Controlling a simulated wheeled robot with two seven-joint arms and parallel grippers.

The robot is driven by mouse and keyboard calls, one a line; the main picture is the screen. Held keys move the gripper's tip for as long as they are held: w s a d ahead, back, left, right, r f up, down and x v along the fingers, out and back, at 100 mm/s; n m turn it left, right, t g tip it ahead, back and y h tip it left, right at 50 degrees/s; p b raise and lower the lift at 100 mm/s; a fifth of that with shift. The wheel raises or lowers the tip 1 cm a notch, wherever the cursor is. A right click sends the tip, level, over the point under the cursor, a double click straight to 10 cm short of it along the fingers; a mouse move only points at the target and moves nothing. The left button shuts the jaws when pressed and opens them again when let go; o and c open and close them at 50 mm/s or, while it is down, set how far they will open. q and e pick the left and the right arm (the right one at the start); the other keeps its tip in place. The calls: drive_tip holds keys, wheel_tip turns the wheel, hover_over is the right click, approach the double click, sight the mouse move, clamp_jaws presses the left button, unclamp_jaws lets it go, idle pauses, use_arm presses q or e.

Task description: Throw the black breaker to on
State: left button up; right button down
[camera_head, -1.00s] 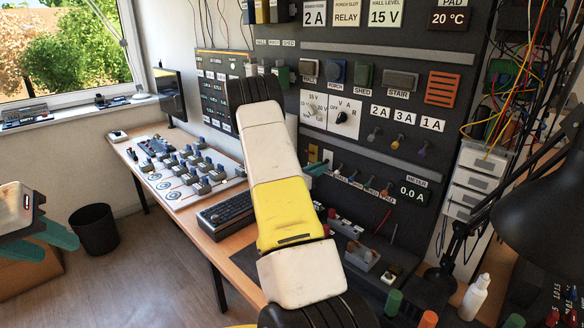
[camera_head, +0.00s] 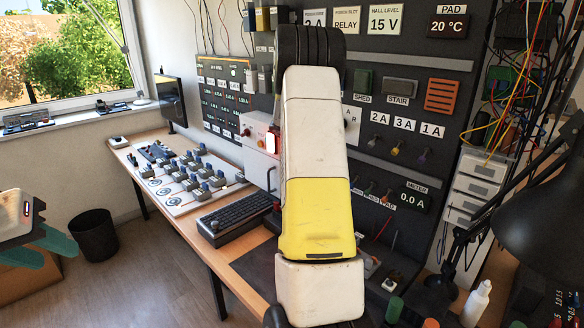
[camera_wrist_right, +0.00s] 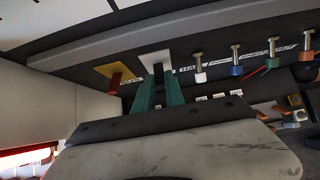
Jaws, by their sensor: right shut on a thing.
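In the right wrist view, the black breaker (camera_wrist_right: 157,68) stands out from a white plate (camera_wrist_right: 155,59) on the dark panel. The two green fingers of my right gripper (camera_wrist_right: 158,80) are shut on it, one on each side; the fingers hide most of its lever. A red breaker (camera_wrist_right: 115,82) on a yellow plate sits just left of it. In the head view my right arm hides both breakers and the right gripper. My left gripper (camera_head: 42,248) is at the far left over the floor, with its teal fingers apart and nothing between them.
Several coloured toggles (camera_wrist_right: 236,70) stick out right of the black breaker. A white box (camera_head: 262,150) with a red light is left of my arm. The desk holds a keyboard (camera_head: 235,217) and a switch board (camera_head: 190,180). A black lamp (camera_head: 545,205) stands at right.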

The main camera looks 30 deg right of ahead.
drive_tip(key=shift+w+d+r+g+y, duration=0.15)
drive_tip(key=shift+r+y, duration=0.1)
drive_tip(key=shift+y, duration=0.25)
drive_tip(key=shift+d+r+g+y, duration=0.15)
drive_tip(key=shift+r+y, duration=0.1)
drive_tip(key=shift+y, duration=0.25)
drive_tip(key=c, duration=1.4)
unclamp_jaws()
drive_tip(key=v, duration=0.7)
drive_tip(key=shift+r, duration=0.4)
drive_tip(key=shift+a, duration=0.15)
